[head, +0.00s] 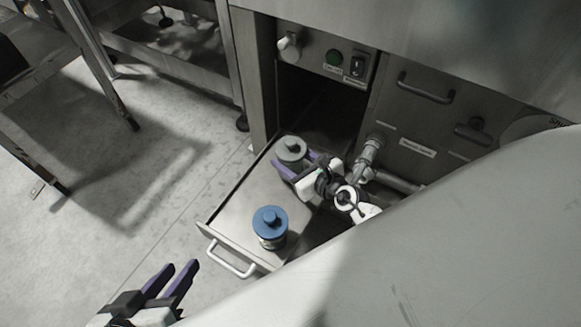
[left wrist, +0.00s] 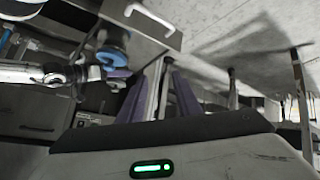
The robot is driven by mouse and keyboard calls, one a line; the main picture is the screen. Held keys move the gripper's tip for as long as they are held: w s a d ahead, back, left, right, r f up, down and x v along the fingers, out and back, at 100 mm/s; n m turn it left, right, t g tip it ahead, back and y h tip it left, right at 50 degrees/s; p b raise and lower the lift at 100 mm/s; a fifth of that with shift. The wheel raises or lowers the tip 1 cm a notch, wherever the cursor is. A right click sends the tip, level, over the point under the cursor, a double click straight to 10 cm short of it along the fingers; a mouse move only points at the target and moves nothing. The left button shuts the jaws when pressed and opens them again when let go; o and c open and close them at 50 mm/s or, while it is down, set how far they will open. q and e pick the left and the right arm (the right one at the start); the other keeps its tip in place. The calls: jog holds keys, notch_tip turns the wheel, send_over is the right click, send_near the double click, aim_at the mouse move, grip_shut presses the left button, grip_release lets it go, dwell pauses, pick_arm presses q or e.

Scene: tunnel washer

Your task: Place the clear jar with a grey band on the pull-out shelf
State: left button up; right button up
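A jar with a grey lid (head: 291,148) is at the back of the pull-out shelf (head: 240,200). Its body is mostly hidden, so I cannot see a band or whether its base touches the shelf. My right gripper (head: 291,162) has its purple fingers on either side of this jar, close against it. A second jar, with a blue lid (head: 270,220), stands upright near the shelf's front; its lid also shows in the left wrist view (left wrist: 112,56). My left gripper (head: 174,279) is open and empty, low at the left, apart from the shelf.
The shelf's white handle (head: 231,262) faces front left. A machine panel with a green button (head: 333,57) and a black switch is above the shelf opening. Pipes (head: 372,150) are right of it. Metal table legs (head: 105,85) stand on the left; the floor between is clear.

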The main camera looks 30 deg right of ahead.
jog(key=shift+f+b, duration=0.35)
jog(key=shift+f, duration=0.7)
pick_arm(q)
jog(key=shift+w+d+r+t+h, duration=0.25)
jog(key=shift+d+r+h, duration=0.2)
jog(key=shift+r, duration=0.3)
pick_arm(e)
jog(key=o, duration=1.1)
jog(key=shift+o, duration=0.2)
jog(key=shift+s+r, duration=0.25)
pick_arm(q)
jog(key=shift+g+y, duration=0.65)
jog(key=shift+y, duration=0.2)
jog(key=shift+s+a+f+p, duration=0.25)
jog(key=shift+a+f+p, duration=0.35)
jog(key=shift+f+p, duration=0.3)
jog(key=shift+s+a+f+p, duration=0.25)
jog(key=shift+a+f+p, duration=0.3)
jog(key=shift+f+p, duration=0.35)
pick_arm(e)
jog(key=v, duration=1.1)
jog(key=shift+s, duration=0.2)
